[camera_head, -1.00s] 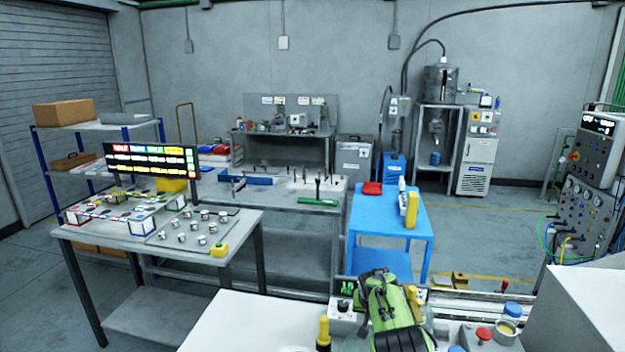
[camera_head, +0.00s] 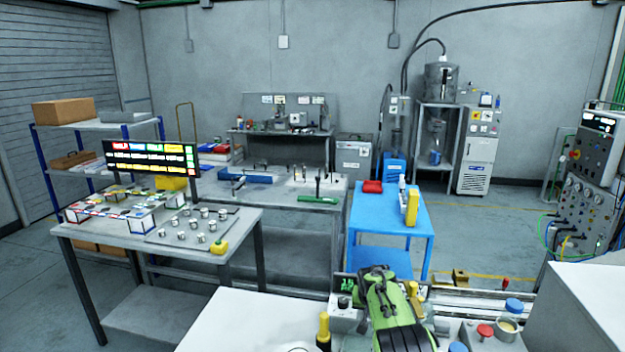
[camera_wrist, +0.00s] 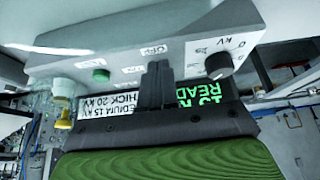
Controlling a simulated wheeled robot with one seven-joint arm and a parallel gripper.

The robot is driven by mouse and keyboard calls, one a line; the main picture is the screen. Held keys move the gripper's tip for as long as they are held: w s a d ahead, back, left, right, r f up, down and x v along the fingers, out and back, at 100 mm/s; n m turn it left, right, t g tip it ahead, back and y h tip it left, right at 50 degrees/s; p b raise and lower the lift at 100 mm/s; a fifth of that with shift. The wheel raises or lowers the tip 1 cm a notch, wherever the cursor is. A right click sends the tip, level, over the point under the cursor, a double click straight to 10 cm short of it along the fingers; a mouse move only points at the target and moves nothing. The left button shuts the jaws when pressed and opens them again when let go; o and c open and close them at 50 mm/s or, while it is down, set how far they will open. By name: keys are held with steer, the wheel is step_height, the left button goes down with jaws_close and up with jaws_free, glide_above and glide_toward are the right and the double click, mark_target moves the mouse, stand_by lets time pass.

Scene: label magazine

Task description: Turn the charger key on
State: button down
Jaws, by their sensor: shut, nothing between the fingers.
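The charger is a pale grey box (camera_wrist: 100,50) seen tilted in the wrist view, with a black kV knob (camera_wrist: 219,66), a green button (camera_wrist: 101,75) and an OFF label (camera_wrist: 154,50). My gripper (camera_wrist: 159,68) is shut and empty, its dark fingertips at the panel just by the OFF label. I cannot make out the key; the fingers may hide it. I cannot tell whether the fingers touch the panel. In the head view the charger (camera_head: 342,314) stands just left of my green gripper (camera_head: 374,270), its green display (camera_head: 346,284) lit.
A green READY display (camera_wrist: 200,95) lies behind my fingers in the wrist view. A yellow-topped post (camera_head: 323,326) stands left of the charger, and a red button (camera_head: 485,331) and a cup (camera_head: 507,326) to the right. A white surface (camera_head: 245,318) is clear at left.

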steer(key=shift+s+b, duration=0.15)
steer(key=shift+b, duration=0.2)
step_height(320, 180, up, 6)
steer(key=p, duration=0.4)
steer(key=shift+s, duration=0.25)
steer(key=shift+a, duration=0.1)
step_height(320, 180, down, 6)
steer(key=b, duration=0.3)
steer(key=shift+s, duration=0.2)
stand_by(0.3)
